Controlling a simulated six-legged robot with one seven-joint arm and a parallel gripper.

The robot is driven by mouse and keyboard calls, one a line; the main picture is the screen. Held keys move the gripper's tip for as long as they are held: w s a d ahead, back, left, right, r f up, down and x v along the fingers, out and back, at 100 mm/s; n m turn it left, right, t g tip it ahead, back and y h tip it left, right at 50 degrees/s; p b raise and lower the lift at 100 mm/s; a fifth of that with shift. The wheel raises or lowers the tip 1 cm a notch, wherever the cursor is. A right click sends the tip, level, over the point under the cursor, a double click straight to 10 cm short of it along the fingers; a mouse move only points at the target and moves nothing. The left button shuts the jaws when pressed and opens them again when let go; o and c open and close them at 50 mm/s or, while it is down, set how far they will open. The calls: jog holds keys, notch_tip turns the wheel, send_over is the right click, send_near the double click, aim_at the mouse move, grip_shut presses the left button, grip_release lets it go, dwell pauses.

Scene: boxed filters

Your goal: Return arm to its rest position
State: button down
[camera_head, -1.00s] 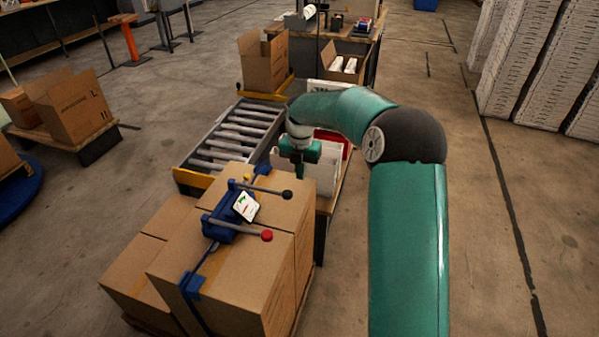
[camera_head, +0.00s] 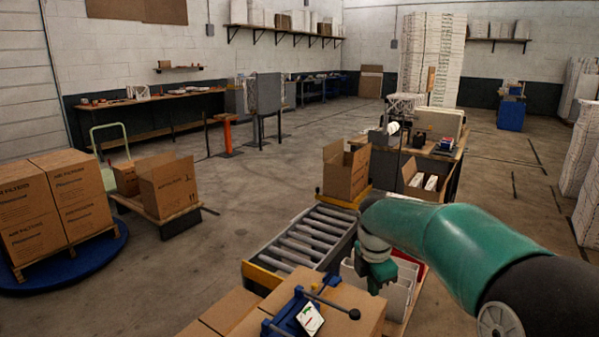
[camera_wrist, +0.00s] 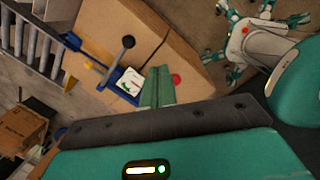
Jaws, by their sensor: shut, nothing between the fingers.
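My teal arm reaches in from the lower right of the head view, bent over at the elbow, with my gripper (camera_head: 376,277) pointing down beside the roller conveyor. In the wrist view my gripper (camera_wrist: 158,88) shows its teal fingers together, with nothing held. The blue strapping tool (camera_head: 296,315) with its black and red knobs and small white dial sits on a cardboard box (camera_head: 352,303). The tool also shows in the wrist view (camera_wrist: 112,78), beyond the fingers and apart from them.
The roller conveyor (camera_head: 312,238) leads to an open carton (camera_head: 346,172). A white bin (camera_head: 398,295) stands under and beside my gripper. A workbench (camera_head: 455,160) is behind. Stacked boxes on a blue turntable (camera_head: 95,262) stand at left. Open floor lies between.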

jog(key=s+a+r+m+t, duration=0.1)
jog(key=s+r+m, duration=0.3)
jog(key=s+m, duration=0.3)
jog(key=s+a+r+m+t, duration=0.1)
jog(key=s+r+m, duration=0.35)
jog(key=s, duration=0.45)
jog(key=s+f+m+t+y, duration=0.1)
jog(key=s+f+m+t, duration=0.1)
jog(key=s+m, duration=0.8)
jog(key=shift+s+f, duration=0.2)
jog(key=shift+s, duration=0.8)
jog(key=shift+a, duration=0.1)
jog(key=w+f+n+g+y, duration=0.2)
jog(key=w+n+y, duration=0.3)
jog(key=w, duration=1.2)
jog(key=w+d+f+n+y, duration=0.1)
jog(key=w+d+f+n, duration=0.2)
jog(key=w, duration=0.5)
jog(key=w+d+f+n+t+y, duration=0.1)
jog(key=w+d+f+n, duration=0.2)
jog(key=w+d+f, duration=0.2)
jog(key=w+f, duration=0.2)
jog(key=w, duration=0.2)
jog(key=shift+d+f+t+y, duration=0.3)
jog(key=shift+d, duration=0.1)
